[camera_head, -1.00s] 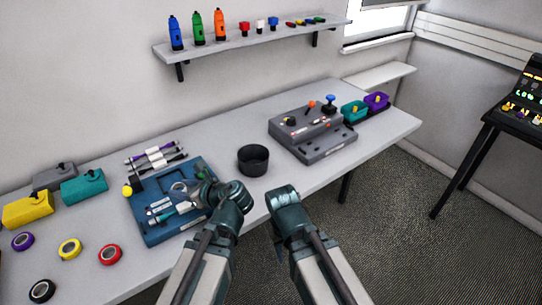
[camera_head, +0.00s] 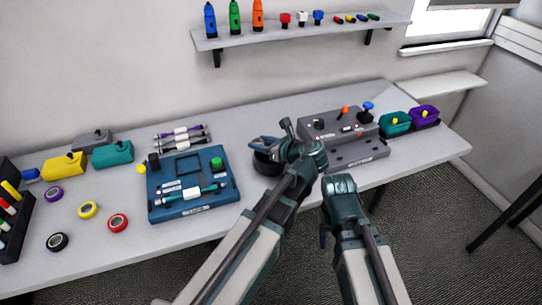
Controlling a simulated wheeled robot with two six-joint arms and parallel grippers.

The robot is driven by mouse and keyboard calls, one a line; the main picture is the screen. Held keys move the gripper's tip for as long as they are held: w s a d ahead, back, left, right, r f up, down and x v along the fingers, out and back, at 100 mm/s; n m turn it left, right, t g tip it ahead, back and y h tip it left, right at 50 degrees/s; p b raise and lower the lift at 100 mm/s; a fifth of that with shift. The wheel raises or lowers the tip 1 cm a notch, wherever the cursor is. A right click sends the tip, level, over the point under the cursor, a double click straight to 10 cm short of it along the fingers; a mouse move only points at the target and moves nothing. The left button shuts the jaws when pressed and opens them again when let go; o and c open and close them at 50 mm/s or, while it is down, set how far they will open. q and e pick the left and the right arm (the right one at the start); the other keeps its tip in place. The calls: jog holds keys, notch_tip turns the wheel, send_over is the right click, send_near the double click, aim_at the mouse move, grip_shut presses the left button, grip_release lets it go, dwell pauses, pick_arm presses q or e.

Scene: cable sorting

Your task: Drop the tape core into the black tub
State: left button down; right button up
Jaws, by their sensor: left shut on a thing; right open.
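The black tub (camera_head: 266,166) stands on the table between the blue tray and the grey control box, mostly covered by my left arm. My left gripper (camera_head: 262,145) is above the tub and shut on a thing. That thing is largely hidden by the fingers and too small to make out; I take it to be the tape core. I cannot tell its height over the rim. My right gripper (camera_head: 324,238) is at the table's front edge, mostly hidden behind its own wrist, open and apart from everything.
The blue tray (camera_head: 158,212) holds a teal-and-white tool, a green knob and an empty square recess. The grey control box (camera_head: 362,160) stands close right of the tub. Several tape rolls, including a red one (camera_head: 118,223), lie at left. A shelf (camera_head: 290,35) hangs behind.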

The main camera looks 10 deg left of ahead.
pick_arm(q)
jog(key=w+f+b, duration=0.1)
jog(key=b, duration=0.1)
jog(key=w+d+f+b, duration=0.1)
jog(key=f+b, duration=0.2)
jog(key=shift+w+d+f+b, duration=0.35)
jog(key=shift+w+f+b, duration=0.05)
pick_arm(e)
notch_tip(320, 180, down, 5)
jog(key=shift+r, duration=0.15)
pick_arm(q)
jog(key=shift+c, duration=1.4)
grip_release()
jog(key=shift+r, duration=0.1)
